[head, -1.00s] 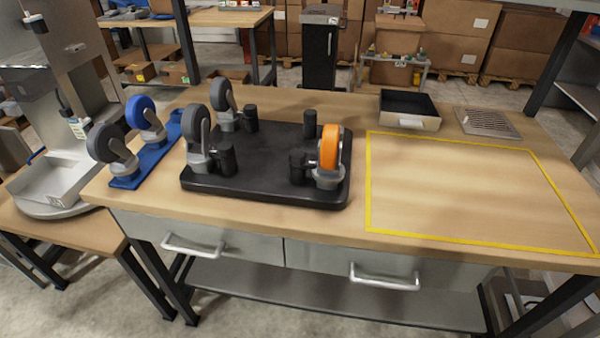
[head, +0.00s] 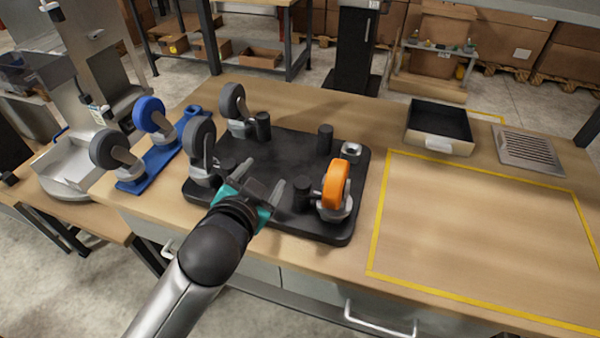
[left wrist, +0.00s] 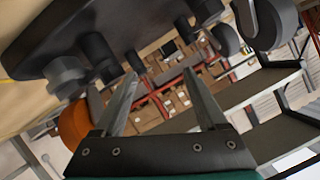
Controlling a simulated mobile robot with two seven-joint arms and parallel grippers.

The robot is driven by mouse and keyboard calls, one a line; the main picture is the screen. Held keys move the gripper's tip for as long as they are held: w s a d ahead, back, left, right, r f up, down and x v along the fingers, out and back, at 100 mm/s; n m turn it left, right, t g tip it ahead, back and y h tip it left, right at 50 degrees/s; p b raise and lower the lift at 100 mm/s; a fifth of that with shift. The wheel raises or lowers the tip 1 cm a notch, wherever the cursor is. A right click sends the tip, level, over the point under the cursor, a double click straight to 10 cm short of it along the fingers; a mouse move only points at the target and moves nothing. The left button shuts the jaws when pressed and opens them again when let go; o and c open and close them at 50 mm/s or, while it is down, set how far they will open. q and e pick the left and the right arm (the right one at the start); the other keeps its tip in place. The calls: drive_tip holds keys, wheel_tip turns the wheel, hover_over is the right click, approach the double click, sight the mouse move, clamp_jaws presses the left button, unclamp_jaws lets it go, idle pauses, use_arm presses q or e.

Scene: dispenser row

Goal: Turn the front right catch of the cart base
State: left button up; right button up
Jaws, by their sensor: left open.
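The cart base (head: 275,150) is a black plate lying on the workbench with casters pointing up. At its front right corner stands an orange wheel (head: 336,182) in a grey mount. The front right catch (head: 302,197) is a short black post just left of that wheel. My left gripper (head: 261,179) is open and empty, over the front part of the plate, left of the catch and apart from it. In the left wrist view its fingers (left wrist: 160,78) are spread, with the orange wheel (left wrist: 75,125) at left and dark posts (left wrist: 98,55) above. My right gripper is not in view.
Grey wheels (head: 200,138) stand at the plate's left corners; the back right corner holds an empty grey seat (head: 350,150). A blue holder (head: 160,165) with two wheels is at left. A black tray (head: 438,125) and vent grille (head: 533,150) lie behind the clear yellow-taped area (head: 480,225).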

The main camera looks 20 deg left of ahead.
use_arm(q)
drive_tip(key=w+d+r+m+t+h, duration=0.25)
drive_tip(key=r+m+t, duration=0.2)
drive_tip(key=r, duration=0.55)
drive_tip(key=w+d+r+m+t+h, duration=0.2)
drive_tip(key=d+r+m+t+h, duration=0.25)
drive_tip(key=r, duration=0.45)
drive_tip(key=s+d+r+m+g+h, duration=0.35)
drive_tip(key=d+m+g+h, duration=0.35)
drive_tip(key=m, duration=0.5)
drive_tip(key=s+d+r+m+g+h, duration=0.35)
drive_tip(key=m+g+h, duration=0.5)
drive_tip(key=m, duration=0.35)
drive_tip(key=m+g+y, duration=0.4)
drive_tip(key=m+y, duration=0.4)
drive_tip(key=y, duration=1)
approach(302, 182)
drive_tip(key=x, duration=0.8)
drive_tip(key=shift+f, duration=0.25)
drive_tip(key=shift+w, duration=0.1)
